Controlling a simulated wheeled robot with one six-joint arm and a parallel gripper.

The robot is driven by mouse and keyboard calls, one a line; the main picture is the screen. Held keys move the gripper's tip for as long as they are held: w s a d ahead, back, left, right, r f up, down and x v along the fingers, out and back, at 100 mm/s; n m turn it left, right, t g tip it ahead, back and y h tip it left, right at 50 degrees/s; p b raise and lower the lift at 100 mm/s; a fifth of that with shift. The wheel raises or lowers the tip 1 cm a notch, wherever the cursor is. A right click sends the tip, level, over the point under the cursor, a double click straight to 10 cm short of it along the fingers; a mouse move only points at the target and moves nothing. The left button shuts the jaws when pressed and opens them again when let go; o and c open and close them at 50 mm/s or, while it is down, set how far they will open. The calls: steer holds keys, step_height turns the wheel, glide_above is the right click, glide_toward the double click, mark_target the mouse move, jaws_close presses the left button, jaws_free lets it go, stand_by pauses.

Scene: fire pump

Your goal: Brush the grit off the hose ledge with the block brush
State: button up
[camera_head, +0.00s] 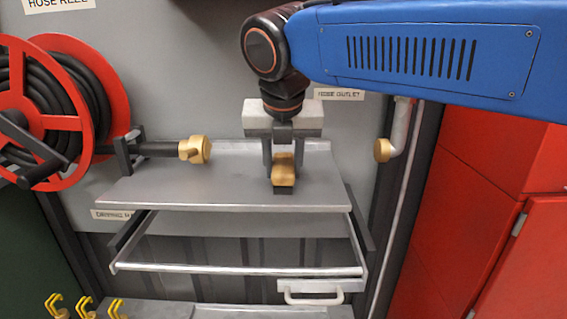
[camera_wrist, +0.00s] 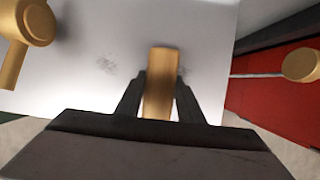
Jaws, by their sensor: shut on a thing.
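The block brush (camera_head: 284,172), with a tan wooden block and dark bristles below, is between the fingers of my gripper (camera_head: 283,165). My gripper is shut on it, over the right part of the grey hose ledge (camera_head: 165,187). I cannot tell whether the bristles touch the ledge. In the wrist view the brush (camera_wrist: 160,88) points away between the dark fingers. Darker specks also show close to the brush's far end. No grit can be made out in the head view.
A brass nozzle (camera_head: 194,149) from the red hose reel (camera_head: 75,100) juts over the ledge's left back. A brass outlet (camera_head: 382,150) is right of the ledge. Below are a metal frame (camera_head: 235,270) and a white handle (camera_head: 313,299). Red cabinets (camera_head: 460,200) stand at right.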

steer(key=shift+s, duration=1.25)
steer(key=shift+d+f, duration=0.15)
steer(key=shift+d, duration=0.95)
steer(key=shift+w+a+r, duration=0.1)
steer(key=shift+w+r, duration=0.05)
steer(key=shift+w, duration=1.6)
steer(key=shift+w+a+r, duration=0.1)
steer(key=shift+w, duration=1.65)
steer(key=shift+w+a+f, duration=0.1)
steer(key=shift+w+f, duration=0.05)
steer(key=shift+w, duration=1.45)
steer(key=shift+r, duration=3)
steer(key=shift+r, duration=0.1)
steer(key=shift+r, duration=1.55)
